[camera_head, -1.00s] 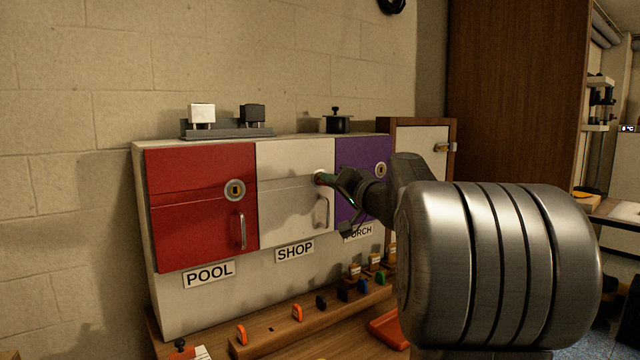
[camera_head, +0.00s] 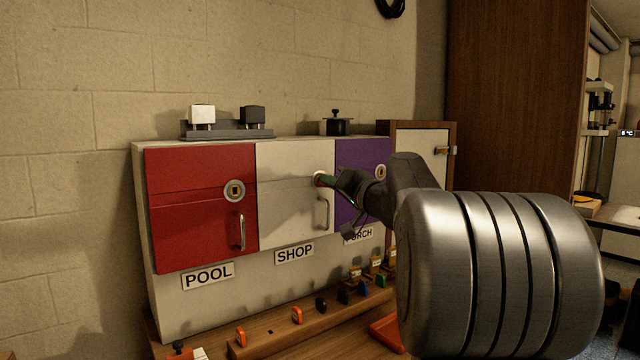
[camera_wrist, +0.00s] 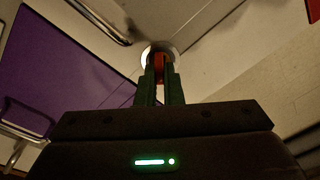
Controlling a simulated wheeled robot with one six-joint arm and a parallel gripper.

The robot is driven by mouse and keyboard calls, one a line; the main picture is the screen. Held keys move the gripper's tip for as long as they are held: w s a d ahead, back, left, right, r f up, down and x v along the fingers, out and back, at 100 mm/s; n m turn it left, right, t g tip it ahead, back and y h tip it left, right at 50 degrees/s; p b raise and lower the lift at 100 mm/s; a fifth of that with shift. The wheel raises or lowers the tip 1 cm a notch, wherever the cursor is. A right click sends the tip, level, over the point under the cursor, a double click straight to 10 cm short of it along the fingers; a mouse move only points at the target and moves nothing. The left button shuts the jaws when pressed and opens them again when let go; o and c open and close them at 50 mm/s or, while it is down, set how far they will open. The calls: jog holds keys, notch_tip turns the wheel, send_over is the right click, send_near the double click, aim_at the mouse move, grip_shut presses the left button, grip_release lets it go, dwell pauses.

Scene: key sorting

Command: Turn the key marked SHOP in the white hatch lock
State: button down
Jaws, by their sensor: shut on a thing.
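The white hatch (camera_head: 285,215) is closed, between the red and purple hatches, above a SHOP label (camera_head: 294,253). Its round lock (camera_head: 319,178) is at upper right, mostly covered by my gripper (camera_head: 330,181). In the wrist view, my gripper (camera_wrist: 161,88) is shut on an orange-red key (camera_wrist: 160,66). The key is at the lock's ring (camera_wrist: 147,52) and appears to be in it; its tip and any marking are hidden. The hatch edges run diagonally there, so my gripper is tilted relative to the hatch.
A wooden rack (camera_head: 310,325) below holds several coloured keys. The red hatch (camera_head: 200,205) has its own lock and handle. The purple hatch (camera_head: 352,205) is partly behind my arm. The white hatch's handle (camera_head: 323,213) sits just below my gripper.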

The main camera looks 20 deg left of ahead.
jog(key=shift+n+g+b, duration=0.4)
jog(key=shift+n+b, duration=2.3)
jog(key=shift+b, duration=0.85)
jog(key=shift+r+n+b, duration=0.1)
jog(key=shift+n+b, duration=2)
jog(key=shift+b, duration=0.25)
jog(key=c, duration=1.5)
grip_release()
jog(key=v, duration=1.3)
jog(key=shift+d, duration=0.3)
jog(key=shift+s, duration=0.1)
jog(key=x, duration=1.3)
jog(key=shift+a, duration=0.35)
